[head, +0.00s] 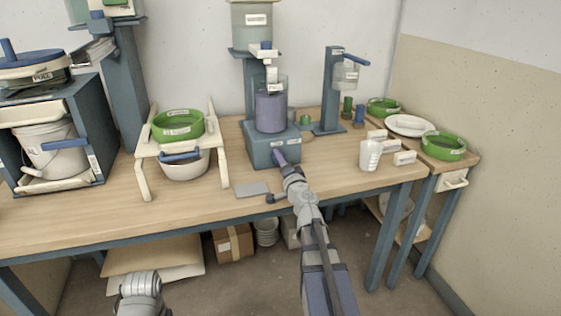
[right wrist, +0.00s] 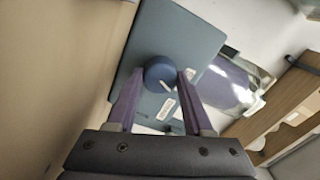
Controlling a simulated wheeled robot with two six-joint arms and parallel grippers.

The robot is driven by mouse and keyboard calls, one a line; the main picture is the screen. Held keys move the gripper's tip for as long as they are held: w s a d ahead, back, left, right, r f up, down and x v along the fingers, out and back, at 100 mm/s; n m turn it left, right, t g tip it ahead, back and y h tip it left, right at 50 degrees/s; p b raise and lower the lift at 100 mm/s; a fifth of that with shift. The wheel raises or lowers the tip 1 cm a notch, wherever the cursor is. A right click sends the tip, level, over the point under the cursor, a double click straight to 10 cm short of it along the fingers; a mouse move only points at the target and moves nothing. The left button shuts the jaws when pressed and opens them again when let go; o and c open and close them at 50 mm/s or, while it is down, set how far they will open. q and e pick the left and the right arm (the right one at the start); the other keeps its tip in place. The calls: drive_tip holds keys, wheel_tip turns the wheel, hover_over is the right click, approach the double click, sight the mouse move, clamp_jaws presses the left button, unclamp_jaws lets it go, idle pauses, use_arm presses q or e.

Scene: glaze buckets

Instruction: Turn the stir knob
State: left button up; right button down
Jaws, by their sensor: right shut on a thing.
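The stir knob (right wrist: 160,70) is a round blue knob with a white mark, on the front of a blue-grey machine base (right wrist: 152,32). My right gripper (right wrist: 161,78) is shut on the knob, with one purple finger on each side of it. In the head view, my right gripper (head: 278,155) reaches the front of the machine base (head: 258,158) and hides the knob. A purple bucket (head: 271,112) stands upright on the base.
A cream rack with a green sieve (head: 178,124) above a white bowl (head: 185,167) stands left of the machine. A white jug (head: 370,155) and a blue-grey stand (head: 328,92) are to the right. The wooden table (head: 90,212) is clear at front left.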

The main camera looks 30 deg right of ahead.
idle(0.3)
drive_tip(key=shift+c, duration=1.5)
unclamp_jaws()
drive_tip(key=shift+s, duration=0.1)
drive_tip(key=shift+v, duration=3.8)
